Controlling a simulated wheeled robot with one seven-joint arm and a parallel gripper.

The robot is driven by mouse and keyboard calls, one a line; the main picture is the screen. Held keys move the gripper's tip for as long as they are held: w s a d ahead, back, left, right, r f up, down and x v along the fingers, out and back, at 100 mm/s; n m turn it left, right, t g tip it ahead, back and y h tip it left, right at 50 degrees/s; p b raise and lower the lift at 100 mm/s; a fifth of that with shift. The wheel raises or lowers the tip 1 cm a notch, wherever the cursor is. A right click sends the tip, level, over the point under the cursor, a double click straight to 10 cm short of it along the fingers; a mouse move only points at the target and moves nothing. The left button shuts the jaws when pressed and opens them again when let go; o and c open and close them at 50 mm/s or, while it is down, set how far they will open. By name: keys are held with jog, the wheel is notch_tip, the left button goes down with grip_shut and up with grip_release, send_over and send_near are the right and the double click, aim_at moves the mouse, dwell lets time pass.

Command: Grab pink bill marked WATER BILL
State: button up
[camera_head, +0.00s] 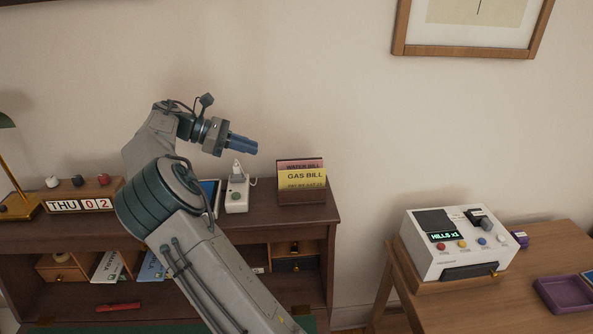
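The pink bill marked WATER BILL (300,164) stands upright in a small brown wooden holder (302,196) at the right end of the desk top. Only its upper edge shows, behind a yellow bill marked GAS BILL (302,178). My gripper (255,146) is to the left of the holder and a little above the bills, pointing right, apart from them. Its blue fingers appear close together, but I cannot tell whether there is a gap. Nothing shows held in them.
A white socket device with a plug (237,194) stands below my gripper, left of the holder. A THU 02 calendar (80,204) and a brass lamp (18,190) are at left. A white machine (457,243) and purple tray (566,294) occupy the right table.

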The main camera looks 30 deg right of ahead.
jog(key=p, duration=0.1)
send_near(296, 161)
jog(key=d+f, duration=0.1)
jog(key=d, duration=0.2)
jog(key=x, duration=0.2)
jog(key=p+x, duration=0.1)
jog(key=s+p+x, duration=0.1)
jog(key=x, duration=0.1)
jog(key=shift+s+f, duration=0.15)
jog(key=shift+s+d+f+p, duration=0.2)
jog(key=shift+d+f+p, duration=0.15)
jog(key=shift+d, duration=0.1)
grip_shut()
